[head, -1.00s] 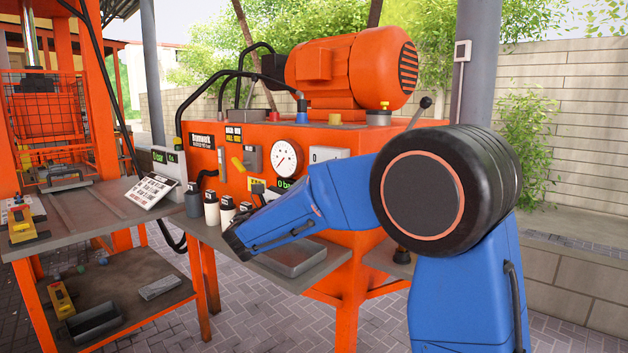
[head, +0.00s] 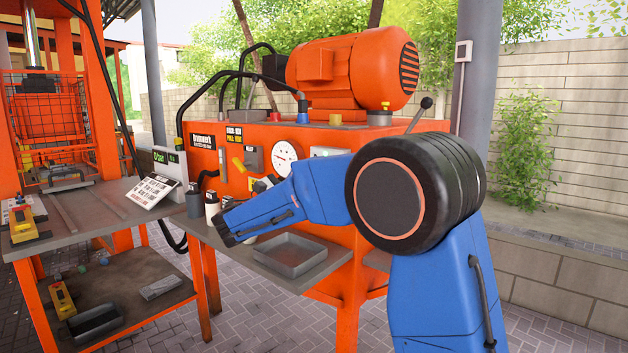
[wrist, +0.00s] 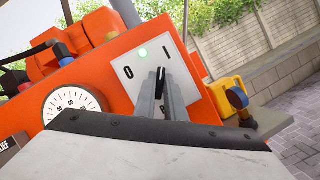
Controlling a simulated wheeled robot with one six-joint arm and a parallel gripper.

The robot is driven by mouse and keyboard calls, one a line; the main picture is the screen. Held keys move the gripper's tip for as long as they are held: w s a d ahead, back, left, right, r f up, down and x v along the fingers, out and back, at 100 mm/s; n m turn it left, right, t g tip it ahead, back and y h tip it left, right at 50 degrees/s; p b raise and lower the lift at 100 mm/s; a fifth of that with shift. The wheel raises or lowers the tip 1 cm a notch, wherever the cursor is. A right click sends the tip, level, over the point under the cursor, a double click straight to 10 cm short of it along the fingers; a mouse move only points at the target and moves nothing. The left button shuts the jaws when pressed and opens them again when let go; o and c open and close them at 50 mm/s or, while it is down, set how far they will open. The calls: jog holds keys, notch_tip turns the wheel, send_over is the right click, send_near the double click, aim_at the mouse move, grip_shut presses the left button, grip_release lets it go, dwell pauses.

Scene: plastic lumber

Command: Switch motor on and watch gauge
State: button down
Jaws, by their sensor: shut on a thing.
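In the wrist view my gripper (wrist: 163,98) is shut on the black knob (wrist: 161,78) of the white switch plate (wrist: 182,70). The plate carries the marks 0 and I, with a lit green lamp (wrist: 142,53) between them; the knob looks turned towards the I side. The round white gauge (wrist: 72,108) is left of the plate; it also shows in the head view (head: 284,159), its reading too small to tell. The orange motor (head: 345,74) sits on top of the orange unit. In the head view my arm hides much of the switch plate.
A grey tray (head: 288,254) lies on the shelf below the unit. Bottles (head: 193,200) stand left of it. A display box (head: 170,165) and sign (head: 150,193) stand on the left bench. A yellow box (wrist: 228,97) is right of the plate.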

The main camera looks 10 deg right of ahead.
jog(key=shift+f, duration=0.1)
jog(key=c, duration=1.8)
grip_release()
jog(key=shift+a, duration=0.1)
jog(key=v, duration=1.7)
jog(key=shift+s, duration=0.1)
